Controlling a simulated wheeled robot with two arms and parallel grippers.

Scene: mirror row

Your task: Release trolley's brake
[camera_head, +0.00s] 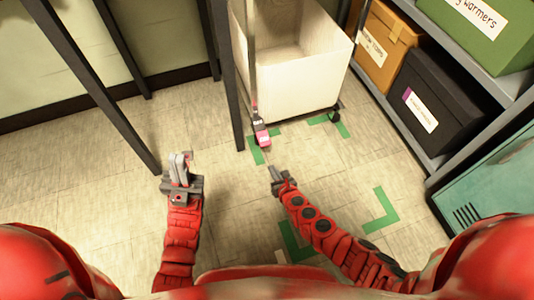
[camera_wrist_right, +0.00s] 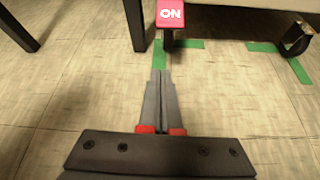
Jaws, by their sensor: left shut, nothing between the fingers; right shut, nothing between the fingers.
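The trolley (camera_head: 292,78) is a pale box-shaped cart on casters, at the top middle of the head view. Its brake pedal (camera_head: 262,137) is a pink-red tab at the trolley's near left corner. In the right wrist view the brake pedal (camera_wrist_right: 171,13) reads "ON" at the top edge. My right gripper (camera_head: 272,168) is shut and empty, low over the floor, just short of the pedal and apart from it. Its closed fingers (camera_wrist_right: 160,75) point toward the pedal. My left gripper (camera_head: 181,158) is shut and empty, further left, away from the trolley.
Dark table legs (camera_head: 226,75) stand left of the trolley, one close to the pedal. A shelf with a black box (camera_head: 430,103), an orange box (camera_head: 386,45) and a green box (camera_head: 490,30) is at right. Green tape corners (camera_head: 381,212) mark open floor in front.

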